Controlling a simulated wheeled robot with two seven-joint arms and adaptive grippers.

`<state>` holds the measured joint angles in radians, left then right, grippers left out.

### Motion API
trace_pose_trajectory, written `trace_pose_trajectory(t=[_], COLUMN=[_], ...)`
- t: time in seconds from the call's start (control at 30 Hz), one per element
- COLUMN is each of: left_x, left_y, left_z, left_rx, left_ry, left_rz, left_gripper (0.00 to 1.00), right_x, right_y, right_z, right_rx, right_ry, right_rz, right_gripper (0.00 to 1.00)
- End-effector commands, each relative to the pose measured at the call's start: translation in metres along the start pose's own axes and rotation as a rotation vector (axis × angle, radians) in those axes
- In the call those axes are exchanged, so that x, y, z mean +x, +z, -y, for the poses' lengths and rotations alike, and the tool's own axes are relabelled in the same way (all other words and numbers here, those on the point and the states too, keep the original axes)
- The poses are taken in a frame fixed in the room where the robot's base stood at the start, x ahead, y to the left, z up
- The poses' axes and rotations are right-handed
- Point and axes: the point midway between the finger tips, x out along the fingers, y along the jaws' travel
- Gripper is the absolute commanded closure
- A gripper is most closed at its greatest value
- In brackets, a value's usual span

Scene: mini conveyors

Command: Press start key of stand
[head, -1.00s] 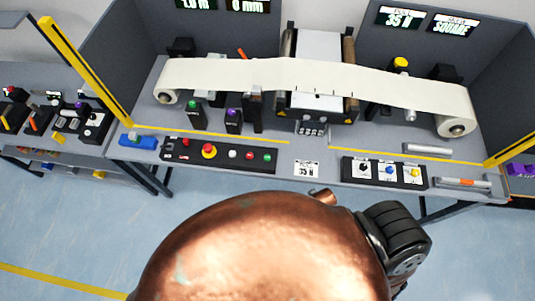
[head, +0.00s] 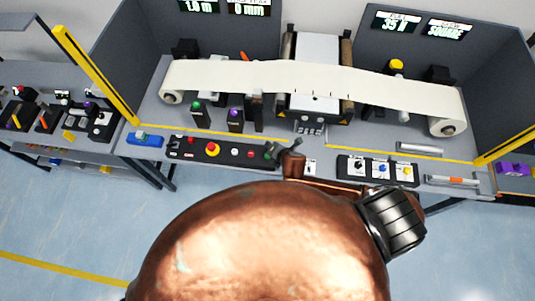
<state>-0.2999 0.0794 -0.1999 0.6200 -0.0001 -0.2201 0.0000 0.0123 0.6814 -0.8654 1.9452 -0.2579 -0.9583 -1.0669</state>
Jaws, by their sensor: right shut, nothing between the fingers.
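The stand is a grey bench with a black control panel (head: 224,159) along its front edge. The panel carries a red emergency stop (head: 213,149) with a yellow collar, a white key (head: 235,153) and a red key (head: 250,155). The green key at its right end is largely hidden by my gripper. My right gripper (head: 281,150) is shut and empty at that right end, its dark fingers over or just beside the green key. I cannot tell whether they touch it. My left gripper is not in view.
A white web (head: 270,74) runs between two rolls above the bench. A second black panel (head: 345,168) with several knobs sits at right. Boxes with a green button (head: 197,113) and a purple button (head: 235,118) stand behind. My copper arm covers the lower middle.

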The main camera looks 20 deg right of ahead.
Motion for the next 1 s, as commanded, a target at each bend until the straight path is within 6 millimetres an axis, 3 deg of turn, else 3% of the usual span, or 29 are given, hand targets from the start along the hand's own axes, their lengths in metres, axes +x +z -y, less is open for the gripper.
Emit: trace_pose_trajectory(t=[0.2, 0.63, 1.0], left_x=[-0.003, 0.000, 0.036], left_y=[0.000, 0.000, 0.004], left_z=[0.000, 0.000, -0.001], left_rx=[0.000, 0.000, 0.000], left_ry=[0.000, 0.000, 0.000], left_rz=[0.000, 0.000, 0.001], left_gripper=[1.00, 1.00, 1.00], right_x=[0.001, 0.003, 0.024], right_y=[0.002, 0.000, -0.012], right_z=[-0.006, -0.005, 0.013], right_rx=[-0.192, -0.192, -0.190], right_ry=[0.026, 0.026, 0.025], right_rz=[0.001, 0.000, 0.000], right_gripper=[1.00, 1.00, 1.00])
